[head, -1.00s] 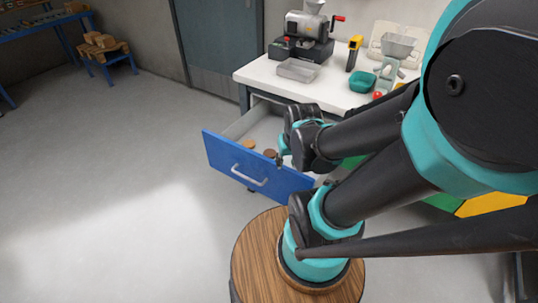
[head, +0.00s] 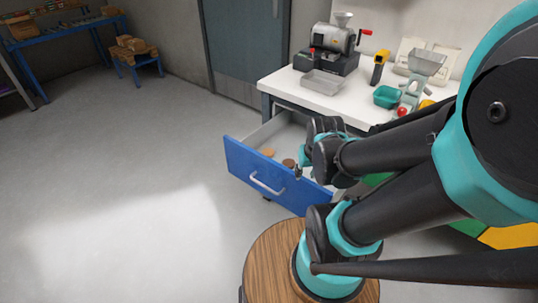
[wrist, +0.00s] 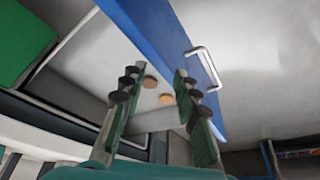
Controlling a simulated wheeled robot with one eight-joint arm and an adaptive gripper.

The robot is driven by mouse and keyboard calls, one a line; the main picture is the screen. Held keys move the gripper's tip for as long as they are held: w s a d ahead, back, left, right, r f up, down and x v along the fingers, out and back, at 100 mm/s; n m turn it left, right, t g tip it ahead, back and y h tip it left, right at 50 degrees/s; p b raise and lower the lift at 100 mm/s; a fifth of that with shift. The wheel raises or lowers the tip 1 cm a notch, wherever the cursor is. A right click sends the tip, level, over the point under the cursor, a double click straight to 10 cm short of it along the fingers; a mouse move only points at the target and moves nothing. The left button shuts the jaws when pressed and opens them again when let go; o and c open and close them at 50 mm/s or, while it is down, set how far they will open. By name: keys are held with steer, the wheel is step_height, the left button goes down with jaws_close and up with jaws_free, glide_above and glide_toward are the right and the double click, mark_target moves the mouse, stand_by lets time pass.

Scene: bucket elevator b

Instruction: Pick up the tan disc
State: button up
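The tan disc (head: 268,152) lies on the floor of the open blue-fronted drawer (head: 268,180). A darker brown disc (head: 289,163) lies near it, closer to my gripper. In the wrist view, the tan disc (wrist: 166,99) and the brown disc (wrist: 150,82) both show between my fingers, beyond the tips. My gripper (wrist: 155,88) is open and empty, its two fingers well apart. In the head view, my gripper (head: 302,170) is over the right part of the drawer, to the right of both discs, and is partly hidden by its own links.
The blue drawer front (wrist: 180,55) with its handle (wrist: 205,68) runs close beside my fingers. The white countertop (head: 350,105) above holds a grinder (head: 332,50), a metal tray (head: 321,82) and a teal bin (head: 387,97). The floor to the left is clear.

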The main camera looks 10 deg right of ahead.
steer(key=shift+o, duration=0.2)
steer(key=shift+o, duration=1.2)
steer(key=shift+w, duration=0.1)
steer(key=o, duration=0.8)
steer(key=w+r+n, duration=0.1)
steer(key=w, duration=0.1)
steer(key=w+r+n, duration=0.1)
steer(key=w, duration=0.2)
steer(key=w+a+n, duration=0.1)
steer(key=w, duration=0.1)
steer(key=shift+w+r+n+g, duration=0.4)
steer(key=shift+c, duration=0.2)
steer(key=n+g+h, duration=0.2)
steer(key=n+g, duration=0.1)
steer(key=n, duration=1.1)
glide_above(268, 152)
steer(key=a, duration=0.3)
step_height(268, 152, down, 6)
steer(key=d+f, duration=0.1)
steer(key=f, duration=0.4)
steer(key=d+f, duration=0.1)
steer(key=f, duration=1)
steer(key=shift+w+d+f, duration=0.15)
steer(key=shift+d+f, duration=0.15)
steer(key=shift+d, duration=0.1)
